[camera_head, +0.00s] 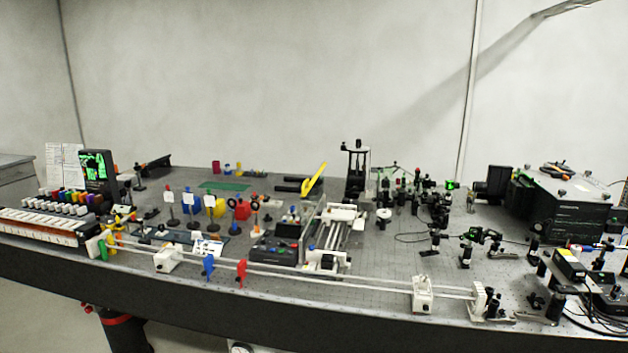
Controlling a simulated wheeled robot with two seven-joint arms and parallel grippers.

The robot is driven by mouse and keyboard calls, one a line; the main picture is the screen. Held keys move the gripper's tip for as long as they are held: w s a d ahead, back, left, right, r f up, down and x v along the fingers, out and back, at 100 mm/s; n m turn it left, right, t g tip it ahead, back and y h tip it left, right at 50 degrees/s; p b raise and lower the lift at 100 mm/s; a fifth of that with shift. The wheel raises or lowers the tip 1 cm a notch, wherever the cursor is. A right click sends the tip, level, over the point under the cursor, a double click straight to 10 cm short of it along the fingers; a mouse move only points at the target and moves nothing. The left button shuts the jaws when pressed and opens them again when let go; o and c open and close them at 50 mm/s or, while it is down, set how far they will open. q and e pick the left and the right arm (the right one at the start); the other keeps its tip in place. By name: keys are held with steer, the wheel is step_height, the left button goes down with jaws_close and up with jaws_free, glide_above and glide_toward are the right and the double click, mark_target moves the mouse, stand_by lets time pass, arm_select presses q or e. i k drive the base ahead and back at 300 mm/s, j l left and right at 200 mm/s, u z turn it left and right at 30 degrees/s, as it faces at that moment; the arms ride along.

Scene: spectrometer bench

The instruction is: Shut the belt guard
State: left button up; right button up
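A yellow flat panel (314,180), which looks like the belt guard, stands tilted up near the middle of the bench, its top leaning right. Its lower edge meets the back left end of a white and grey linear stage (337,228). The panel is seen nearly edge-on, so its hinge and what lies under it cannot be made out. Neither of my grippers shows in the head view.
A control box with coloured buttons (274,250) sits left of the stage. A long rail (350,284) with white carriages runs along the front edge. Posts and optics crowd the right; coloured blocks and lenses stand left. A black box instrument (565,205) is at the back right.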

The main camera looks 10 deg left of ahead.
mark_target(309, 204)
steer(key=i+j, duration=0.8)
steer(key=j, duration=0.15)
